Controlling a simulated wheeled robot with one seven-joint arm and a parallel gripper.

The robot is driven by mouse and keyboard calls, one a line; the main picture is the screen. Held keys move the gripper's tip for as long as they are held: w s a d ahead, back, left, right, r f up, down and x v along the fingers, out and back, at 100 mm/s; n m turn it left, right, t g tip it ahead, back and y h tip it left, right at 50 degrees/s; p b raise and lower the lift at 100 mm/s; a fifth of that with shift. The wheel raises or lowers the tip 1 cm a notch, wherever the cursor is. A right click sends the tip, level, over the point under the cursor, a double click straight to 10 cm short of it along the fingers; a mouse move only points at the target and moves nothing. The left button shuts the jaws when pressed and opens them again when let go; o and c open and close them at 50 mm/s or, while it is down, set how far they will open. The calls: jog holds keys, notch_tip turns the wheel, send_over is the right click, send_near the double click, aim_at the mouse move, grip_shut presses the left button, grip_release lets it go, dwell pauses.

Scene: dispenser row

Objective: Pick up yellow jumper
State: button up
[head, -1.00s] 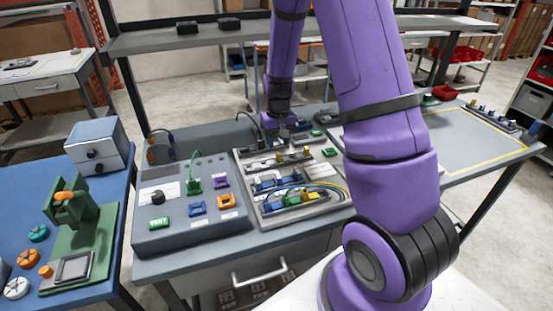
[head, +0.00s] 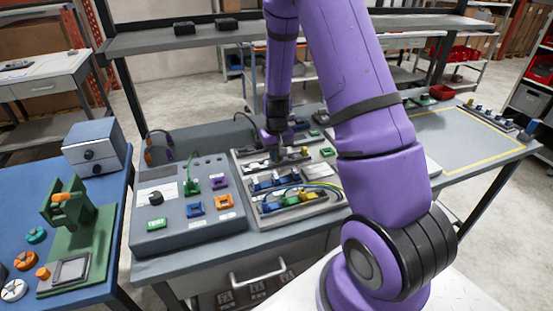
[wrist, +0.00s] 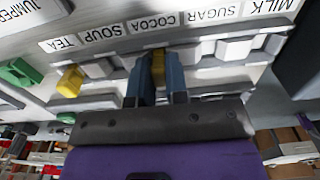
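A yellow jumper (wrist: 158,66) sits in the white rail below the COCOA label, between the two blue-grey fingers of my gripper (wrist: 158,82). The fingers straddle it closely. I cannot tell whether they press on it or leave a small gap. In the head view my gripper (head: 278,153) is down at the back rail of the grey panel (head: 242,183) and hides part of that rail. A second yellow jumper (wrist: 71,80) sits further left in the wrist view, near the TEA label, clear of my fingers.
White blocks (wrist: 236,48) stand along the rail right of my gripper. A green block (wrist: 20,73) lies to the left. In the head view, coloured wires (head: 318,192) arch over the panel's front rail. A grey control box (head: 190,215) stands left of the panel.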

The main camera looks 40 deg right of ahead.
grip_shut()
jog(key=shift+r, duration=0.5)
jog(key=r, duration=0.2)
jog(key=shift+s+r, duration=0.2)
jog(key=shift+r, duration=0.15)
jog(key=s, duration=0.5)
jog(key=s+d+r, duration=0.1)
jog(key=s, duration=0.4)
jog(key=s+d, duration=0.1)
jog(key=s, duration=0.4)
jog(key=shift+s+r, duration=0.15)
jog(key=shift+s, duration=0.1)
jog(key=shift+r, duration=1)
notch_tip(320, 180, up, 3)
dwell(0.5)
